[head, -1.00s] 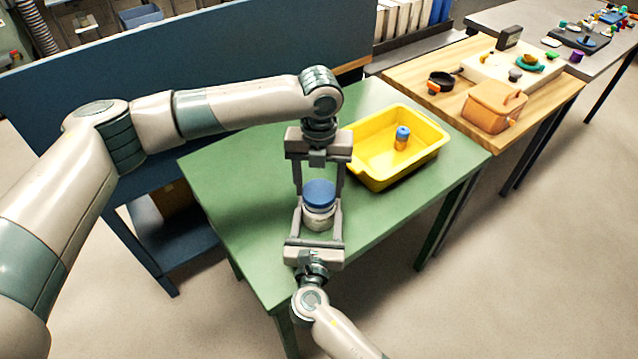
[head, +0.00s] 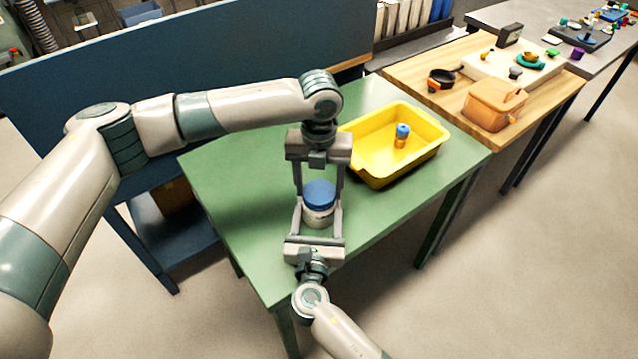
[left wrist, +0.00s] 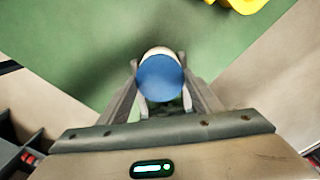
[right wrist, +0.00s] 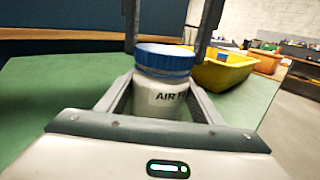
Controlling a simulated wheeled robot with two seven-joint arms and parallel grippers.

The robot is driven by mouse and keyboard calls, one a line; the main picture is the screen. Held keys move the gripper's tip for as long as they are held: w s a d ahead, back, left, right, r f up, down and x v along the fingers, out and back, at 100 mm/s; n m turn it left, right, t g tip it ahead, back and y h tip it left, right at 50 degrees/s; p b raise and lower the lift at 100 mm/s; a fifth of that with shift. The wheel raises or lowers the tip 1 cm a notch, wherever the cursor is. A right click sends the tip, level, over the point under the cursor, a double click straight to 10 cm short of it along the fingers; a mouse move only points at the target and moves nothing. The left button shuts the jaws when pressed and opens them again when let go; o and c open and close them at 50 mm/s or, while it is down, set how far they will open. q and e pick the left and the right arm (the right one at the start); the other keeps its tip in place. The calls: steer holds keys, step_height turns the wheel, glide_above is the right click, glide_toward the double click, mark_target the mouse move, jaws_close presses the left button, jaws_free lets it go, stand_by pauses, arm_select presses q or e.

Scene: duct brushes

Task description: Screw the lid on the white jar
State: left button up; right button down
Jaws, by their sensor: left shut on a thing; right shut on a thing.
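The white jar (head: 318,217) stands upright on the green table (head: 243,190), with a label reading "AIR F…" in the right wrist view (right wrist: 160,98). The blue lid (head: 319,194) sits on top of the jar's mouth; it also shows in the left wrist view (left wrist: 160,77) and the right wrist view (right wrist: 165,58). My left gripper (head: 319,190) comes from above and is shut on the lid. My right gripper (head: 318,212) comes from the front and is shut on the jar body. How far the lid is threaded cannot be told.
A yellow tray (head: 440,128) stands on the table to the right, holding a small blue-and-orange bottle (head: 402,136). A blue panel (head: 200,70) stands behind the table. A wooden table (head: 420,75) with an orange box (head: 495,104) is farther right. The table's left part is clear.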

arm_select(q)
steer(key=m, duration=0.6)
steer(key=shift+m, duration=0.3)
steer(key=m, duration=0.4)
steer(key=shift+d+r+m, duration=0.1)
steer(key=shift+r+m, duration=0.05)
steer(key=shift+m, duration=1.05)
steer(key=o, duration=1)
steer(key=shift+r, duration=2.15)
